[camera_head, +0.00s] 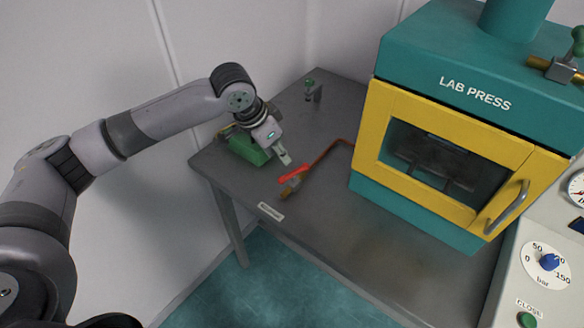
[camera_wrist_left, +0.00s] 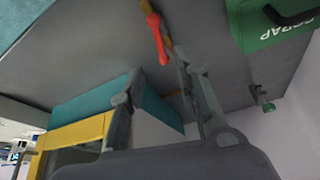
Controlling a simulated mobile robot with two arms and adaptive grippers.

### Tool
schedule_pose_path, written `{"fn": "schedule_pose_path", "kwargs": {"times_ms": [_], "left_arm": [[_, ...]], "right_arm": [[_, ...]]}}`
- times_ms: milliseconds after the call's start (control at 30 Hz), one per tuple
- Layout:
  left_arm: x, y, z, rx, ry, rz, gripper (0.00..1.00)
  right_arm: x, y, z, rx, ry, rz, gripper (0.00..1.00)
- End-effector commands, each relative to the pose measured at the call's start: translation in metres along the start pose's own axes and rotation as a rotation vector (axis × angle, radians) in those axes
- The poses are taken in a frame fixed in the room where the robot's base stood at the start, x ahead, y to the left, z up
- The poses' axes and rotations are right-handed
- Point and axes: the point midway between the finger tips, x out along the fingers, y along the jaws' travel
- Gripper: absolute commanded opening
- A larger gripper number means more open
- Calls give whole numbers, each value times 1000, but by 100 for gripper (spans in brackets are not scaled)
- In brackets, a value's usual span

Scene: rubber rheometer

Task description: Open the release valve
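The release valve is a brass body (camera_head: 291,188) with a red lever handle (camera_head: 294,174), at the end of a copper pipe on the grey table. In the wrist view the red handle (camera_wrist_left: 155,38) lies beyond my fingertips, along the brass part. My left gripper (camera_head: 286,158) is just above and behind the handle in the head view. In the wrist view my left gripper (camera_wrist_left: 158,72) has its fingers apart with nothing between them. Whether a finger touches the valve I cannot tell. My right gripper is not in view.
A green scrap box (camera_head: 247,150) stands close behind my left gripper; it also shows in the wrist view (camera_wrist_left: 262,28). The lab press (camera_head: 445,150) with its yellow door stands to the right. A small green-knobbed fitting (camera_head: 311,90) is at the back. The table's front is clear.

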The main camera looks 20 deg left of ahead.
Motion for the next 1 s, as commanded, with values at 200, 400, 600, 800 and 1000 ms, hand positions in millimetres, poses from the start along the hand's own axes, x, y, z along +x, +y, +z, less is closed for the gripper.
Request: {"fn": "schedule_pose_path", "kwargs": {"times_ms": [200,400,600,800,1000], "left_arm": [[48,1,0,1,-2,1,30],[84,1,-1,0,0,1,30],[102,0,-1,2,1,0,30],[106,0,0,1,2,-1,30],[106,0,0,1,2,-1,25]], "right_arm": [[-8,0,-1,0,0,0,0],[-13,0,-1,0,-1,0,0],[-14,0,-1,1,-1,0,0],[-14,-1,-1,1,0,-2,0],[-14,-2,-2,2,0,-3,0]]}}
